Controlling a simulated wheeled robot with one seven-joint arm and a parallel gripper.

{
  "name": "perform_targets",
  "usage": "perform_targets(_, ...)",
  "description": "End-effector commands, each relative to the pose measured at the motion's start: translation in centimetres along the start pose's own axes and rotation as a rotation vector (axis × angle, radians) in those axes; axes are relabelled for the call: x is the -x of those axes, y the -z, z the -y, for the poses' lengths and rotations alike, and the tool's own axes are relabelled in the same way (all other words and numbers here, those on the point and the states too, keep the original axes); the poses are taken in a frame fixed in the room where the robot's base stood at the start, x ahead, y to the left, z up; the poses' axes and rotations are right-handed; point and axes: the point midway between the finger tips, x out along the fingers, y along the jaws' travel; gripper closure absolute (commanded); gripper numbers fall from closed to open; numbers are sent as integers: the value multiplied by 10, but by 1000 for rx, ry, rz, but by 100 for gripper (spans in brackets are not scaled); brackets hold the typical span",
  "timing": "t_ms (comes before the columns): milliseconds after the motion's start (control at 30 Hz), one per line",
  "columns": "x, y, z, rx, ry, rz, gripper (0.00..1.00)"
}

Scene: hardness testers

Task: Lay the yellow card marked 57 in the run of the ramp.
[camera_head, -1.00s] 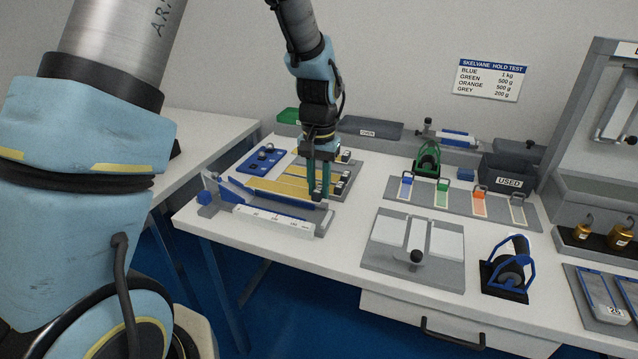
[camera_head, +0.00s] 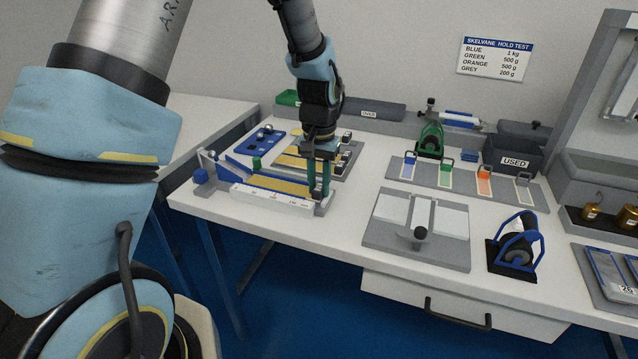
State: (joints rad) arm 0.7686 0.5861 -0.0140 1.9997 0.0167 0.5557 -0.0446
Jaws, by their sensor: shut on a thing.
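The ramp (camera_head: 270,197) is at the left of the bench, with a white scale along its front and a blue raised part at its left. A long yellow card (camera_head: 285,185) lies along its run, low between the ramp's sides. My gripper (camera_head: 319,194) is at the ramp's right end, pointing down, shut on the card's right end. The fingers hide that end, and I cannot read the mark 57. Whether the card rests fully on the run cannot be told.
Behind the ramp are a grey rack (camera_head: 345,163) with more yellow cards and small blocks, a blue tray (camera_head: 262,141) and a green peg (camera_head: 257,163). A grey plate fixture (camera_head: 385,235) stands to the right, with bare bench between.

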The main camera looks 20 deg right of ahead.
Motion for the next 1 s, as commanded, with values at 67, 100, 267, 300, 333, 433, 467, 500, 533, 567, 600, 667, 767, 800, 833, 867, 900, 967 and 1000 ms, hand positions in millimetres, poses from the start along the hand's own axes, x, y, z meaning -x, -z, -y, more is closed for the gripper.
perform_targets(67, 0, 0, 0, 0, 0, 0, 100)
perform_targets(100, 0, 0, 0, 0, 0, 0, 100)
perform_targets(267, 0, 0, 0, 0, 0, 0, 100)
perform_targets(300, 0, 0, 0, 0, 0, 0, 100)
perform_targets(333, 0, 0, 0, 0, 0, 0, 100)
perform_targets(433, -1, 0, 0, 0, 0, 0, 100)
perform_targets(467, -1, 0, 0, 0, 0, 0, 70)
perform_targets(500, -1, 0, 0, 0, 0, 0, 66)
perform_targets(533, -1, 0, 0, 0, 0, 0, 62)
perform_targets(567, -1, 0, 0, 0, 0, 0, 59)
perform_targets(600, -1, 0, 0, 0, 0, 0, 55)
perform_targets(667, -1, 0, 0, 0, 0, 0, 48)
perform_targets(767, -1, 0, 0, 0, 0, 0, 39)
perform_targets(800, -1, 0, 0, 0, 0, 0, 39)
perform_targets(833, -1, 0, 0, 0, 0, 0, 39)
perform_targets(867, -1, 0, 0, 0, 0, 0, 39)
perform_targets(900, -1, 0, 0, 0, 0, 0, 39)
perform_targets(967, -1, 0, 0, 0, 0, 0, 39)
perform_targets(1000, -1, 0, 0, 0, 0, 0, 39)
